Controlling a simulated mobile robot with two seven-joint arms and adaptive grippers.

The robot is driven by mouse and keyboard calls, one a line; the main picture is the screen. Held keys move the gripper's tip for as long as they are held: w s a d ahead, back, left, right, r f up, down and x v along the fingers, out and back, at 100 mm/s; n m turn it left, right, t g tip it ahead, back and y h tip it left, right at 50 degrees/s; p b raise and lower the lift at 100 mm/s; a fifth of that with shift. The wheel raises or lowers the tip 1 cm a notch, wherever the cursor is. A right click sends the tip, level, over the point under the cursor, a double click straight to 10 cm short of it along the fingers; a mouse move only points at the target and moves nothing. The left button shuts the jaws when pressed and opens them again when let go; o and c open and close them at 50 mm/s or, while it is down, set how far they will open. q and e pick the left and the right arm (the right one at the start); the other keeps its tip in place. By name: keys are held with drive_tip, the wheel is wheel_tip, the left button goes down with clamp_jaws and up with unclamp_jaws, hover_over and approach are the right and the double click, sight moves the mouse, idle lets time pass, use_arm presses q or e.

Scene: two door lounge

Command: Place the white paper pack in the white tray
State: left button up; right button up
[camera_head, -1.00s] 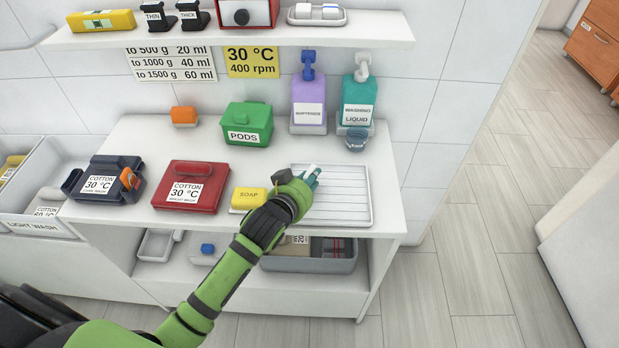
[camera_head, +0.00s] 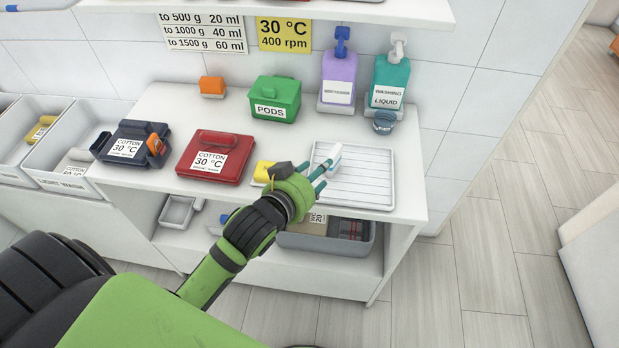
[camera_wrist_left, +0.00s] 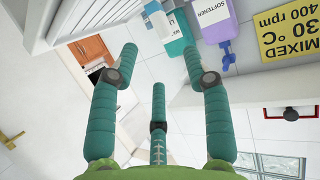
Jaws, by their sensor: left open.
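The white slatted tray (camera_head: 365,187) lies on the right end of the counter. A small white item (camera_head: 334,155) shows over the tray's left part, right at my left gripper's fingertips; I cannot tell whether it is the paper pack or whether it touches the tray. My left gripper (camera_head: 322,172) is at the tray's left edge, its teal fingers pointing toward the tray. In the left wrist view the fingers (camera_wrist_left: 158,60) are spread, with nothing visible held between them. My right gripper is not in view.
A yellow soap (camera_head: 263,171) is partly hidden behind my left gripper. A red case (camera_head: 215,172), a green pods box (camera_head: 274,99) and a dark case (camera_head: 125,150) stand leftward. Softener (camera_head: 338,80) and washing liquid (camera_head: 389,85) bottles stand behind the tray. A grey bin (camera_head: 300,241) sits below.

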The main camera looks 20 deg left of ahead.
use_arm(q)
drive_tip(key=shift+v, duration=1.3)
